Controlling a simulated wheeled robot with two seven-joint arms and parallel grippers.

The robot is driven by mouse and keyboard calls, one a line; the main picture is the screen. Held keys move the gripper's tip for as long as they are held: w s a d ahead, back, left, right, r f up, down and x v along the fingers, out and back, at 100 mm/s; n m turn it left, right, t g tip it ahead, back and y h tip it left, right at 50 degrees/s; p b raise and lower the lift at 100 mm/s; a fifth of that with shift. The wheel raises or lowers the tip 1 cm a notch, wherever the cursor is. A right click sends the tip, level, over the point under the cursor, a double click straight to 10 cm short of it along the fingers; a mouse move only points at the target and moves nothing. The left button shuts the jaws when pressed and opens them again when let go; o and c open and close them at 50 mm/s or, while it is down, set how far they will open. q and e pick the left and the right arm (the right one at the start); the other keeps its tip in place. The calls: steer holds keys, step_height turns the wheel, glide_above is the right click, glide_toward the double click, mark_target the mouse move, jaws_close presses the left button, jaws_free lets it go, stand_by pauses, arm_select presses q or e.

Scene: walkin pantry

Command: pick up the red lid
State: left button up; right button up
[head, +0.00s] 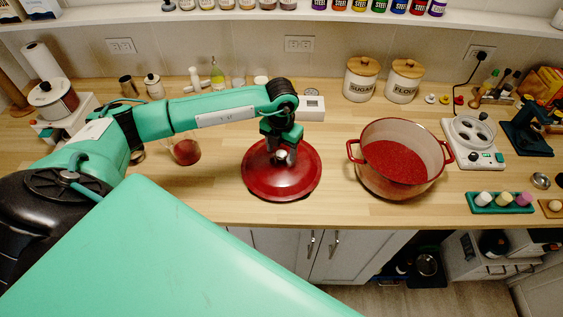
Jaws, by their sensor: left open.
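The red lid (290,182) lies flat on the wooden counter, with a pale knob at its centre. My left gripper (281,153) is right above the lid, pointing down, with its fingers around or just over the knob. The gripper is open. I cannot tell whether the fingers touch the knob, because the gripper hides part of it. My right gripper is not in view.
A red pot (400,160) with two handles stands open right of the lid. A glass jar (184,150) of red contents is to the left. Canisters (361,79) and a white scale (311,105) are behind. The counter's front edge (330,225) is close.

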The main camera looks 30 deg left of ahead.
arm_select(q)
jaws_close()
steer(key=shift+r, duration=0.15)
stand_by(1.1)
